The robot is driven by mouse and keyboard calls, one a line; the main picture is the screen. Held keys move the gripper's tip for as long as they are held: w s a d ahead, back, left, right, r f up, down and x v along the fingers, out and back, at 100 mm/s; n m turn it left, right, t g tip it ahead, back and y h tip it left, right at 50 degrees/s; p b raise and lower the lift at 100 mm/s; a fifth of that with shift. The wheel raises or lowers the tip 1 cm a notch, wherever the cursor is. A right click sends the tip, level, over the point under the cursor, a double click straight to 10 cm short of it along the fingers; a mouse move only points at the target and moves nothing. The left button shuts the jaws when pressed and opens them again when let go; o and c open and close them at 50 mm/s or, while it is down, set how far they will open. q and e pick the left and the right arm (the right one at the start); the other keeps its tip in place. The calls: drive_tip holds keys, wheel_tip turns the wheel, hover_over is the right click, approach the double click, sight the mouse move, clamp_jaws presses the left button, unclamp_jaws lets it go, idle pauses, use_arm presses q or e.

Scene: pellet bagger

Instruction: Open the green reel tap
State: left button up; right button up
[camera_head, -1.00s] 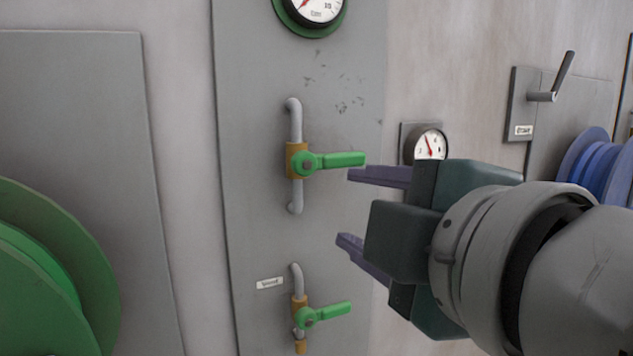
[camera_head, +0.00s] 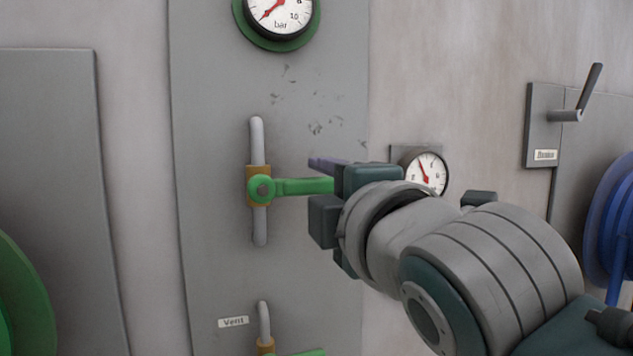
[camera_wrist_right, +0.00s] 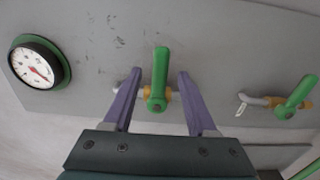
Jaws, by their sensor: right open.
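The upper green tap (camera_head: 290,186) has a brass body on a vertical grey pipe, and its handle points right, across the pipe. It also shows in the right wrist view (camera_wrist_right: 159,75). My right gripper (camera_head: 321,186) is at the handle's free end. In the right wrist view, its two purple fingers (camera_wrist_right: 160,76) are open, one on each side of the handle, with gaps visible. In the head view one finger shows above the handle; the other is hidden. My left gripper is not in view.
A second green-handled tap (camera_head: 265,346) sits below, beside a "Vent" label (camera_head: 233,322). A green-rimmed gauge (camera_head: 277,14) is above. Right of the panel are a small gauge (camera_head: 427,174), a grey lever (camera_head: 588,90) and a blue reel (camera_head: 608,220). A green reel (camera_head: 22,300) is at left.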

drive_tip(key=shift+x, duration=0.8)
clamp_jaws()
idle(1.0)
